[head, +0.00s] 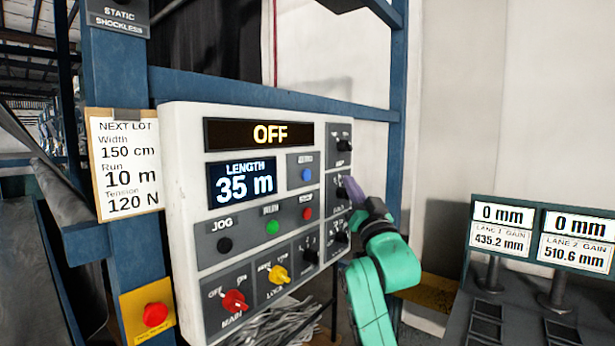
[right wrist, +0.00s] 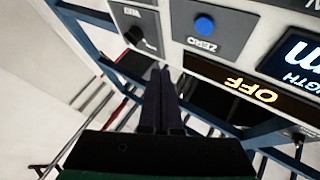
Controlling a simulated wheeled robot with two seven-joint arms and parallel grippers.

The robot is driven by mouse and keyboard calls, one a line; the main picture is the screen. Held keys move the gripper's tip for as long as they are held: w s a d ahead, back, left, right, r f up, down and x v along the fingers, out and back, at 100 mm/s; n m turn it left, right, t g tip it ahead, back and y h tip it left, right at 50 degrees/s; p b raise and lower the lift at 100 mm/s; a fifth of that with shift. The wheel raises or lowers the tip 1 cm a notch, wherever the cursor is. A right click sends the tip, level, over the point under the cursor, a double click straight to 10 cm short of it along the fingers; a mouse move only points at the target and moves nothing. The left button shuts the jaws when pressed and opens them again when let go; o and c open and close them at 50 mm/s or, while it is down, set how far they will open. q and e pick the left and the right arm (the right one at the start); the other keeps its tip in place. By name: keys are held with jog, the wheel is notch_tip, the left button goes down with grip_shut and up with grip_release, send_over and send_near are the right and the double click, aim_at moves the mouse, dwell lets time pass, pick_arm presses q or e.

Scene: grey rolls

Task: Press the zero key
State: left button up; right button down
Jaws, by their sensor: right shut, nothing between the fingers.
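The zero key is a round blue button on a grey plate of the white control panel (head: 185,200). In the head view the key (head: 306,174) sits right of the length display, and its label is too small to read. In the right wrist view the blue key (right wrist: 204,24) has "ZERO" lettered beside it. My right gripper (head: 349,184) has its purple fingers at the panel's right edge, right of the key, by the column of black knobs. In the right wrist view its closed fingertips (right wrist: 160,70) are empty and apart from the key. My left gripper is not in view.
The panel carries an "OFF" display (head: 262,134), a length display (head: 242,185) reading 35 m, a green button (head: 272,227), a red button (head: 308,213) and red and yellow switches. A red stop button (head: 155,314) is at lower left. Blue frame bars surround the panel.

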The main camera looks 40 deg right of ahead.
jog(key=p, duration=0.1)
send_near(311, 172)
notch_tip(311, 172, up, 3)
jog(key=w+d, duration=0.2)
jog(key=d, duration=0.1)
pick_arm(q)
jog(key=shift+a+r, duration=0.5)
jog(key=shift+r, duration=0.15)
pick_arm(e)
jog(key=shift+w+a, duration=0.35)
jog(key=shift+w, duration=0.5)
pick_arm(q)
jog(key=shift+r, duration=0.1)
pick_arm(e)
jog(key=shift+w+a, duration=0.1)
jog(key=shift+w, duration=0.3)
jog(key=shift+w+a, duration=0.1)
jog(key=shift+w, duration=0.3)
dwell(0.8)
jog(key=shift+s, duration=0.15)
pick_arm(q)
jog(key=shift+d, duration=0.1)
pick_arm(e)
jog(key=shift+s, duration=0.65)
